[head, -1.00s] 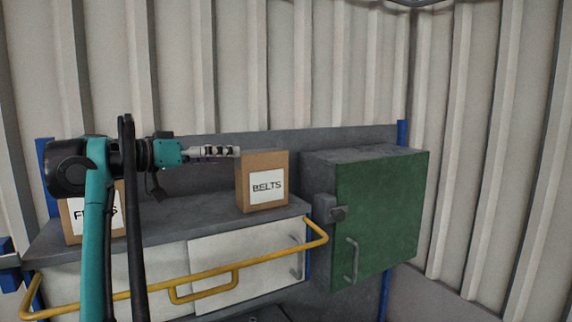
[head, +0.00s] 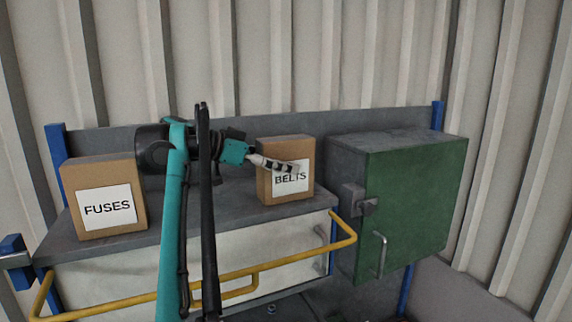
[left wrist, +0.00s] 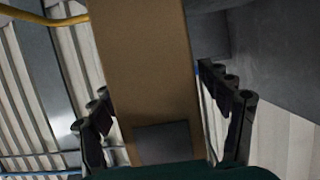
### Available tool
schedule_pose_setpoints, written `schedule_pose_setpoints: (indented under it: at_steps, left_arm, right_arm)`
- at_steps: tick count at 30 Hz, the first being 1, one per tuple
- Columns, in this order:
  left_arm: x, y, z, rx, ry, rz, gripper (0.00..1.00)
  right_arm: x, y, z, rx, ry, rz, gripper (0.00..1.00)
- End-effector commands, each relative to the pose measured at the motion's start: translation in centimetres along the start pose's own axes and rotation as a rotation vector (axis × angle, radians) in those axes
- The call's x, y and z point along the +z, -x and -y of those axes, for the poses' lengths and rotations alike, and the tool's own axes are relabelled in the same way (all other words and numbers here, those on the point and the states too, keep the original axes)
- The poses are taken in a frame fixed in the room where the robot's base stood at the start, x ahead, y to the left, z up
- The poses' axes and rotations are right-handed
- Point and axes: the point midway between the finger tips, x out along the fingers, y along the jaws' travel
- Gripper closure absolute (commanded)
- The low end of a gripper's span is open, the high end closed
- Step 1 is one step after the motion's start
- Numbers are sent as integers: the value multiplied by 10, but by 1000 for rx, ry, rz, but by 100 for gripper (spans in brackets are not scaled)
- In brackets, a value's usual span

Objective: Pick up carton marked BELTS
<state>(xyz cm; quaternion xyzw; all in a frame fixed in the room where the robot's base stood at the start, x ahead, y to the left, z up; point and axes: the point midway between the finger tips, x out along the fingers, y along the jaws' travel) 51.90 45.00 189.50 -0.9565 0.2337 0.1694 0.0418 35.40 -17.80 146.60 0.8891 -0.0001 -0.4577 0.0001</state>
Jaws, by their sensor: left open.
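The brown carton marked BELTS (head: 302,188) stands upright on the grey bench top, its white label facing me. My left gripper (head: 284,166) reaches in from the left and its pale, dark-banded finger crosses the carton's front, covering the top of the label. In the left wrist view the carton (left wrist: 145,60) lies between the two dark fingers of the left gripper (left wrist: 164,112), one on each side. The jaws are open, with a narrow gap showing beside the right finger. The lower part of the carton is hidden by the gripper's body there. My right gripper is not in view.
A carton marked FUSES (head: 107,226) stands at the left of the bench top (head: 235,205). A green-doored cabinet (head: 410,205) is close on the right of the BELTS carton. A yellow rail (head: 110,301) runs along the bench's front. A back panel rises behind.

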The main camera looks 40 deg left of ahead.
Motion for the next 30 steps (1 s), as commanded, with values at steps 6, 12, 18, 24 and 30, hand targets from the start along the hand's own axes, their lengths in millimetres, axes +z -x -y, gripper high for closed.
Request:
schedule_pose_setpoints:
  at_steps: [6,12,18,24,30]
  left_arm:
    - [1,-14,0,-1,1,0,22]
    - [1,-14,0,-2,1,0,36]
    - [1,-14,0,-1,1,0,88]
    - [1,-14,0,-1,1,-1,97]
    - [-2,-12,0,-1,1,-1,97]
  right_arm:
    - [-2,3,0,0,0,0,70]
    - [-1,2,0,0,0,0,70]
    - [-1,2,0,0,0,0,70]
    - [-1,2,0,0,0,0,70]
    - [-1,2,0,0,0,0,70]
